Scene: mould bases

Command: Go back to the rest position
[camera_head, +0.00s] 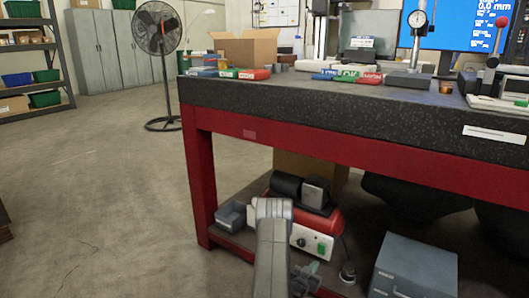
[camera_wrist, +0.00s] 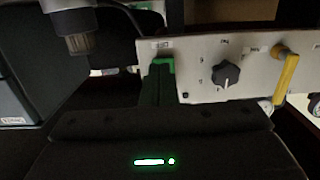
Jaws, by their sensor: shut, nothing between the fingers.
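My gripper (camera_head: 306,276) is low in front of the red-legged bench, at the bottom of the head view, beside my grey arm link. In the wrist view my gripper (camera_wrist: 159,72) points at the pale control panel of a machine (camera_wrist: 207,70), with its dark fingers together and nothing between them. The fingers partly cover a green switch on that panel. I cannot tell the gap between fingertips and panel. In the head view the red and white grinder-like machine (camera_head: 331,228) sits on the lower shelf, partly hidden by my arm.
The granite-topped bench (camera_head: 330,118) overhangs the shelf. A grey box (camera_head: 415,268) stands at the lower right and a small grey box (camera_head: 232,215) is left of the machine. Coloured blocks and gauges lie on top. Open floor (camera_head: 100,200) and a fan (camera_head: 160,60) are at left.

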